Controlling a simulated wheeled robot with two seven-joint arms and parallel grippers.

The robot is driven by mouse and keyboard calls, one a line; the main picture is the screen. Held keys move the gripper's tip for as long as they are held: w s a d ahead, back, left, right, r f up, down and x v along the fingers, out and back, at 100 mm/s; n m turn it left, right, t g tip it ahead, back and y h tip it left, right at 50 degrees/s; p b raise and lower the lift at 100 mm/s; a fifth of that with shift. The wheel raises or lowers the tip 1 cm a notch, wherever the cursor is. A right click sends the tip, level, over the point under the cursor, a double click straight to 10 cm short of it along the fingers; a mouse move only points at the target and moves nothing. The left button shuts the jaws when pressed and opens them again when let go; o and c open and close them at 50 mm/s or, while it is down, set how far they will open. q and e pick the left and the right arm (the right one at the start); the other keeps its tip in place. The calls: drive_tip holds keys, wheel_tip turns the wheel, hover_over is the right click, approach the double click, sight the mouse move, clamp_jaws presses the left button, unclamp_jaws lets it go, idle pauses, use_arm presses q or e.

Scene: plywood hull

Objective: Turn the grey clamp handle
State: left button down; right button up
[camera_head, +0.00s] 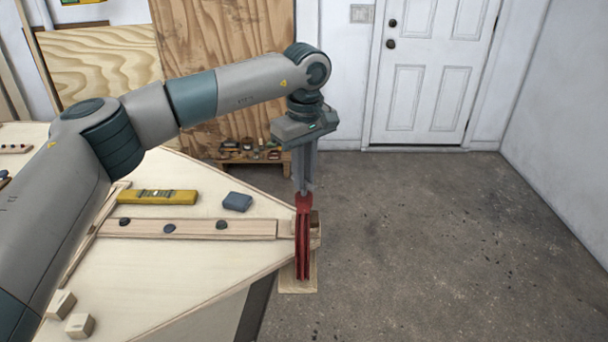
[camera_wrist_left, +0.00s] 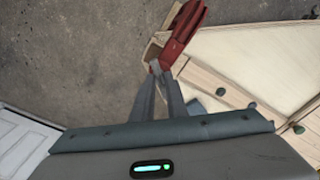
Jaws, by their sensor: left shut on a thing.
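A red clamp (camera_head: 303,240) sits at the pointed end of the plywood hull panel, its long body hanging down past the edge. My left gripper (camera_head: 304,188) points down from above and is shut at the top of the clamp. In the left wrist view, its fingertips (camera_wrist_left: 157,72) close on the small grey clamp handle at the near end of the red clamp (camera_wrist_left: 184,28). The handle is mostly hidden between the fingers. My right gripper is in neither view.
The plywood panel (camera_head: 200,265) carries a wooden strip with dark knobs (camera_head: 169,228), a yellow level (camera_head: 157,197), a grey-blue block (camera_head: 237,202) and small wooden blocks (camera_head: 80,325). The concrete floor (camera_head: 440,230) to the right is clear.

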use_arm(q)
drive_tip(key=shift+r, duration=0.25)
drive_tip(key=c, duration=1.7)
unclamp_jaws()
drive_tip(key=shift+o, duration=0.2)
drive_tip(key=shift+s, duration=0.15)
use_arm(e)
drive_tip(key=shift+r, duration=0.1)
use_arm(q)
drive_tip(key=shift+f, duration=0.1)
